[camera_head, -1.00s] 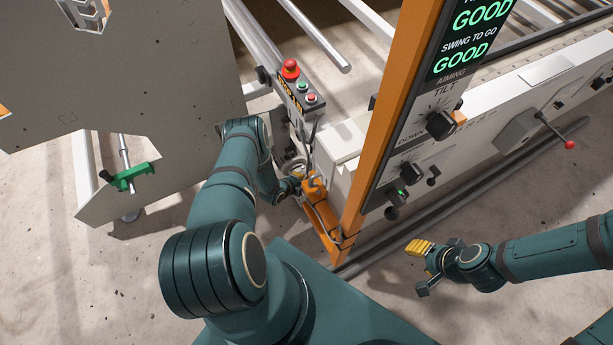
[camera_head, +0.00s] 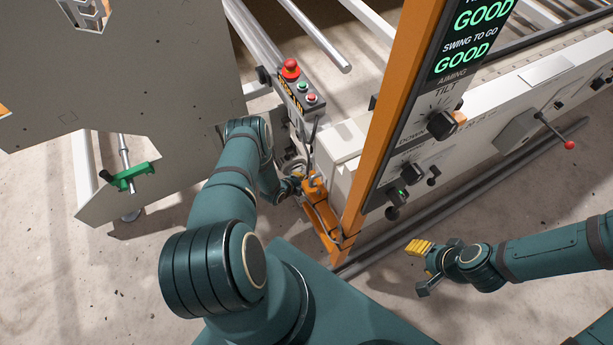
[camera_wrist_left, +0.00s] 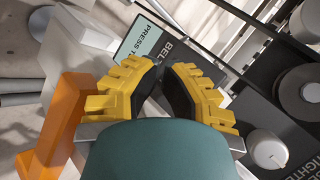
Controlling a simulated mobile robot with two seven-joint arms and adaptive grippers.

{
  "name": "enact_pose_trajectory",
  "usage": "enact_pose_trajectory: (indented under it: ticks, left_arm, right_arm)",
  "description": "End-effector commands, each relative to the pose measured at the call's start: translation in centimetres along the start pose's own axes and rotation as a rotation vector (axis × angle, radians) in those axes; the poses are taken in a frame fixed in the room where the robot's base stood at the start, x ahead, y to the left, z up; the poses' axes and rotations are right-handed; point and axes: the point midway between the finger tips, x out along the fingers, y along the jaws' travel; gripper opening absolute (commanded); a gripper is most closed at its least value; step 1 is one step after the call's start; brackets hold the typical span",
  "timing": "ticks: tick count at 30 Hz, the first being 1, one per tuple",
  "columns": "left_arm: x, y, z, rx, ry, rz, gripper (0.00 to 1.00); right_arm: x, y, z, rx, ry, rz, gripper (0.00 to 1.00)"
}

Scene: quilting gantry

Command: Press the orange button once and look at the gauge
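I cannot make out an orange button in either view. A small round pale-rimmed thing (camera_head: 291,166) shows beside my left gripper in the head view; I cannot tell if it is the gauge. My left gripper (camera_head: 296,184) is low beside the orange post's foot, partly hidden by its arm. In the left wrist view its yellow fingers (camera_wrist_left: 162,72) come together at the tips, with nothing seen between them. Beyond them is a teal label (camera_wrist_left: 140,47) reading "PRESS T", cut off. My right gripper (camera_head: 427,263) hangs over bare floor; its finger gap is unclear.
The orange post (camera_head: 388,115) carries a panel with "GOOD" readouts and knobs. A grey plate (camera_head: 120,70) stands left. The wrist view shows a white knob (camera_wrist_left: 267,150) and an orange bracket (camera_wrist_left: 62,125).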

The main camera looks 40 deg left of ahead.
Motion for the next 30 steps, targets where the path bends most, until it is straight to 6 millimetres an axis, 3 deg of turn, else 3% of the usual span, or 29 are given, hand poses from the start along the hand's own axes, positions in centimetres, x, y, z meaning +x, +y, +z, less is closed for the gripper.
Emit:
enact_pose_trajectory:
  ticks: [1, 30]
  left_arm:
    - [0.6, -1.6, -0.5, -0.004, 0.007, -0.029, 0.0]
    - [-1.1, -0.9, 0.4, -0.005, 0.007, -0.027, 0.0]
  right_arm:
    - [0.0, 0.0, 0.0, 0.0, 0.0, 0.0, 0.47]
    - [-0.5, -0.2, -0.1, 0.0, 0.0, 0.0, 0.47]
